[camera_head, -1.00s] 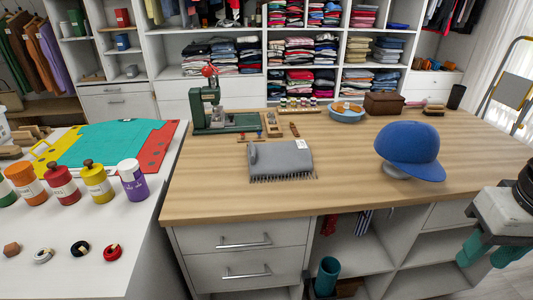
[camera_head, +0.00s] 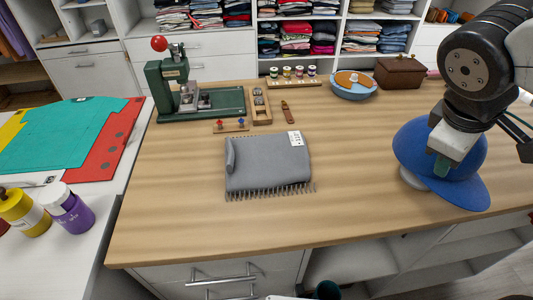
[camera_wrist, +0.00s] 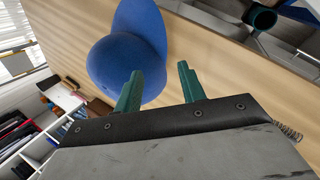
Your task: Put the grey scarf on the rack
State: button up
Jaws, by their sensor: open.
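The grey scarf (camera_head: 268,163) lies folded on the wooden counter in the head view, with a fringe along its near edge and a white tag at its upper right corner. My gripper (camera_head: 443,166) is raised at the right, overlapping the blue cap in the picture and well to the right of the scarf. In the wrist view my gripper (camera_wrist: 160,84) has its two green fingers apart with nothing between them. The scarf is not in the wrist view. I cannot make out a rack for certain in either current view.
The blue cap (camera_head: 466,178) sits on a pale stand and also shows in the wrist view (camera_wrist: 127,55). A green press (camera_head: 190,90) stands behind the scarf. A blue bowl (camera_head: 354,85) and brown box (camera_head: 401,73) stand at the back. The counter (camera_head: 345,180) is clear between scarf and cap.

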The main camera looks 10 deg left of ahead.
jog(key=w+a+f+n+t, duration=0.2)
jog(key=w+a+n+t, duration=0.1)
jog(key=w+a+n, duration=0.55)
jog(key=n+t+y, duration=0.4)
jog(key=n+y, duration=0.3)
jog(key=n, duration=1.5)
send_near(230, 150)
jog(key=x, duration=0.3)
jog(key=shift+s+f+m, duration=0.15)
jog(key=shift+m, duration=0.1)
jog(key=x, duration=0.6)
jog(key=shift+w+a, duration=0.1)
jog(key=shift+w, duration=0.1)
jog(key=shift+w+a+f, duration=0.1)
jog(key=shift+w+f, duration=0.2)
jog(key=shift+w, duration=0.1)
grip_shut()
